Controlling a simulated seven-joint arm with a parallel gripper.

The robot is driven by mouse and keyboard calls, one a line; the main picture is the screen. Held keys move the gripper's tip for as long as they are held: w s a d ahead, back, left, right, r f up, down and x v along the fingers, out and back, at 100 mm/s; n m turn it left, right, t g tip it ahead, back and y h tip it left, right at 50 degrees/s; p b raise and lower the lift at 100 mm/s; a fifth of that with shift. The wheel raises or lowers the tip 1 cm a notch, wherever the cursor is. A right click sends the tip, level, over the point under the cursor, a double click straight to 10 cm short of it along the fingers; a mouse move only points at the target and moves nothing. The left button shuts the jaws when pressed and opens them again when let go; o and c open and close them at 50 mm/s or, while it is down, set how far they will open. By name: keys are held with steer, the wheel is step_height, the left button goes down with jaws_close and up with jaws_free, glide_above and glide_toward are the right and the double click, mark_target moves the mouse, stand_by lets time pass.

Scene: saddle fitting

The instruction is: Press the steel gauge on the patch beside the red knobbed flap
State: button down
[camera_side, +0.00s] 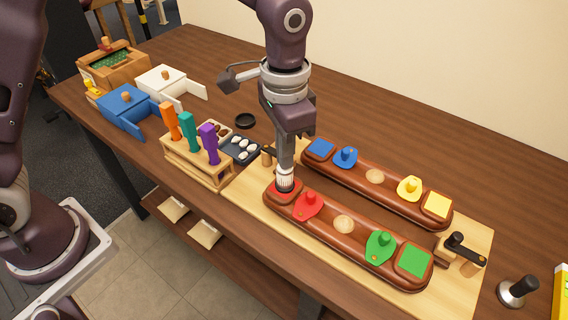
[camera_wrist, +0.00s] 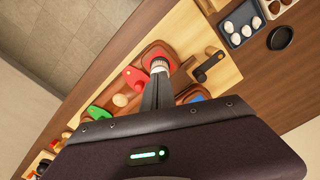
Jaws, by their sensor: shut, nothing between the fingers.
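The red knobbed flap (camera_side: 308,205) lies on the near wooden saddle, and it also shows in the wrist view (camera_wrist: 135,79). Beside it, at the saddle's left end, is the red square patch (camera_side: 272,196).
A green flap (camera_side: 380,246) and green patch (camera_side: 415,262) lie at the near saddle's other end. The far saddle has blue (camera_side: 345,157) and yellow (camera_side: 409,188) flaps. A tool rack (camera_side: 197,161) stands left; a black-handled steel piece (camera_side: 517,291) stands right.

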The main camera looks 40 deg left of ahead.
steer(key=shift+f, duration=0.4)
stand_by(0.5)
steer(key=shift+r, duration=3)
steer(key=shift+s+a+r, duration=0.1)
steer(key=shift+a+r, duration=0.05)
steer(key=shift+r, duration=0.1)
steer(key=s+a+r+n+t, duration=0.1)
steer(key=s+a+r+t, duration=0.1)
steer(key=s+a+r, duration=0.3)
steer(key=s+a+r+n+t, duration=0.1)
steer(key=s+a+n, duration=0.1)
steer(key=s+a, duration=0.3)
steer(key=s+a+r+n+t, duration=0.1)
steer(key=s+a, duration=0.4)
steer(key=s, duration=0.5)
steer(key=shift+s+a+r+n+t, duration=0.3)
steer(key=shift+s+r+n+t, duration=0.1)
steer(key=shift+n+t, duration=0.5)
